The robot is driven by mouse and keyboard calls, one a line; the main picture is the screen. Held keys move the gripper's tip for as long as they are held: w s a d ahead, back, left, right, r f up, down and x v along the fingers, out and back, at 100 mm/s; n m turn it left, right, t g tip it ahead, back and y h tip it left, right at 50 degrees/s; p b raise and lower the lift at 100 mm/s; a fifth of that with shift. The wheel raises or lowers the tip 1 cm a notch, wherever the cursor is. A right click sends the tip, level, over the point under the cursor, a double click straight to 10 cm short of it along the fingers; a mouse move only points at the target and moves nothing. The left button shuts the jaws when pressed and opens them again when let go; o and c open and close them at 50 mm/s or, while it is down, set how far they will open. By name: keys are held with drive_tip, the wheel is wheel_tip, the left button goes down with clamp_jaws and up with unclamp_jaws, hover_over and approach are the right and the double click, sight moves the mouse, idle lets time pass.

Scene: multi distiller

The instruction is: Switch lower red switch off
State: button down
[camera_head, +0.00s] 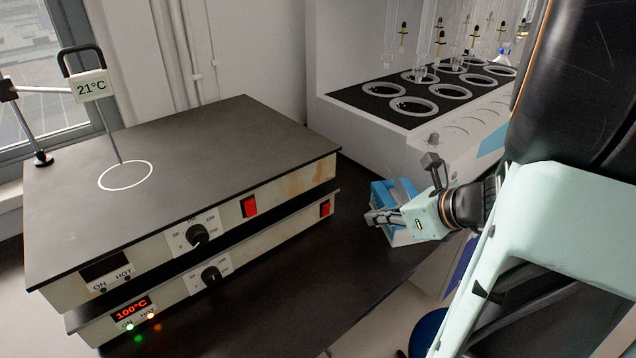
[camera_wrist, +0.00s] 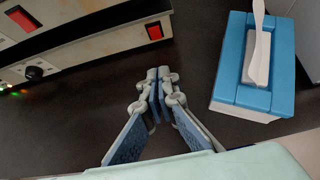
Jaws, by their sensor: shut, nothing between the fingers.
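The lower red switch (camera_head: 325,208) sits at the right end of the front of the lower hot plate (camera_head: 240,272). In the wrist view the lower red switch (camera_wrist: 154,31) is at the top middle, above my fingertips and apart from them. The lower display (camera_head: 131,308) reads 100°C, with a green and an orange light lit under it. The upper red switch (camera_head: 249,206) is on the upper hot plate (camera_head: 90,285), whose display is dark. My gripper (camera_head: 372,219) is shut and empty, to the right of the lower switch. Its closed fingertips (camera_wrist: 158,75) show in the wrist view.
A blue tissue box (camera_head: 396,196) stands just behind my gripper, and to its right in the wrist view (camera_wrist: 228,93). A white multi-place distiller (camera_head: 345,85) with glassware stands behind. The dark bench between hot plates and gripper is clear. A rod with a 21°C tag (camera_head: 91,86) touches the upper plate.

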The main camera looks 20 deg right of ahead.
sight(328, 208)
idle(0.4)
drive_tip(key=b+x, duration=0.3)
drive_tip(key=x, duration=0.6)
drive_tip(key=shift+f, duration=0.1)
drive_tip(key=w, duration=0.1)
drive_tip(key=w+a, duration=0.1)
drive_tip(key=w, duration=0.1)
drive_tip(key=shift+w+a, duration=0.35)
drive_tip(key=shift+w, duration=0.4)
drive_tip(key=shift+w+a+r, duration=0.15)
drive_tip(key=shift+w+r, duration=0.1)
drive_tip(key=shift+w, duration=0.05)
